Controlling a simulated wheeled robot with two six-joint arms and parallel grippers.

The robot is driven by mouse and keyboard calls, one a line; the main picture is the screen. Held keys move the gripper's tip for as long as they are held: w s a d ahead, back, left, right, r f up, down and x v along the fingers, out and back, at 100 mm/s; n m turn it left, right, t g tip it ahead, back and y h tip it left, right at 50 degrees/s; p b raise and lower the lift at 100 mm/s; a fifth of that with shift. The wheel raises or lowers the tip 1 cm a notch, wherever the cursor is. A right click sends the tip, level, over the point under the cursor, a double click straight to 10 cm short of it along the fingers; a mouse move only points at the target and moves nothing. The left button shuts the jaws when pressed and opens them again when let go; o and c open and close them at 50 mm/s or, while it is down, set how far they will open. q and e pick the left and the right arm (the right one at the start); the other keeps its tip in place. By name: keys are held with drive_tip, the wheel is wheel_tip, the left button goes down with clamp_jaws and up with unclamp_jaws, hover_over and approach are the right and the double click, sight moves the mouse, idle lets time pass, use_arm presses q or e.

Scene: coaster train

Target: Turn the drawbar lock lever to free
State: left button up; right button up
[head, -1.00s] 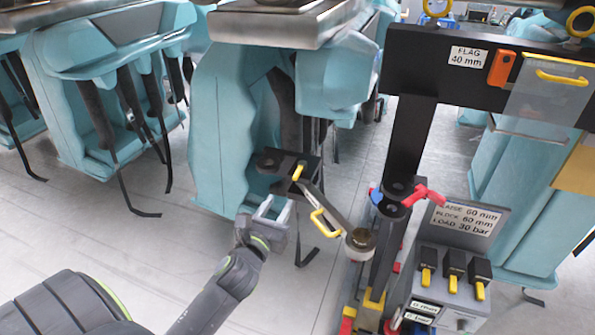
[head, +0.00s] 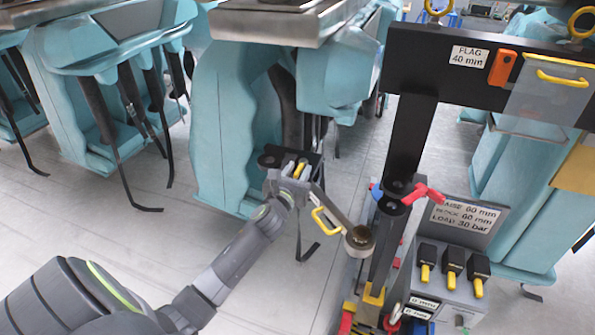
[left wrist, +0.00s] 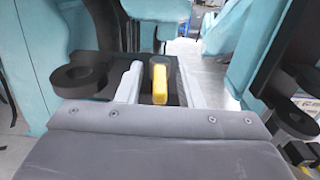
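A small yellow lever (head: 300,168), which looks like the drawbar lock lever, stands on a black block with an eye (head: 268,160) at the end of the drawbar (head: 332,213). My left gripper (head: 289,168) is at this block. In the left wrist view the yellow lever (left wrist: 159,84) stands between the two pale fingers of my left gripper (left wrist: 160,86), with a gap on each side. The fingers are open and do not visibly touch it. The lever's lower part is hidden by the gripper body in the wrist view. My right gripper is not in view.
A dark post (head: 410,135) with a red lever (head: 428,193) and a control box with yellow-tipped switches (head: 452,258) stand further right. Teal seats (head: 222,130) stand behind.

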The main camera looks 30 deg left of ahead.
sight(305, 164)
use_arm(q)
clamp_jaws()
drive_tip(key=shift+d+y, duration=0.15)
drive_tip(key=shift+y, duration=0.15)
drive_tip(key=n+y, duration=0.1)
drive_tip(key=n+g+y+b, duration=0.1)
drive_tip(key=d+n+y+b, duration=0.1)
drive_tip(key=shift+w+f+g, duration=0.1)
drive_tip(key=shift+w+g, duration=0.15)
drive_tip(key=shift+g, duration=0.05)
drive_tip(key=shift+w+d+n+g+y+b, duration=0.25)
drive_tip(key=shift+n+g+y+b, duration=0.1)
drive_tip(key=shift+n+g+y, duration=0.6)
drive_tip(key=shift+w+d+n+g+y+b, duration=0.1)
drive_tip(key=shift+d+n+g+y+b, duration=0.2)
drive_tip(key=shift+n+g+y, duration=0.6)
drive_tip(key=shift+w+d+n+g+y+b, duration=0.2)
drive_tip(key=shift+n+g+y+b, duration=0.3)
drive_tip(key=shift+y, duration=0.75)
unclamp_jaws()
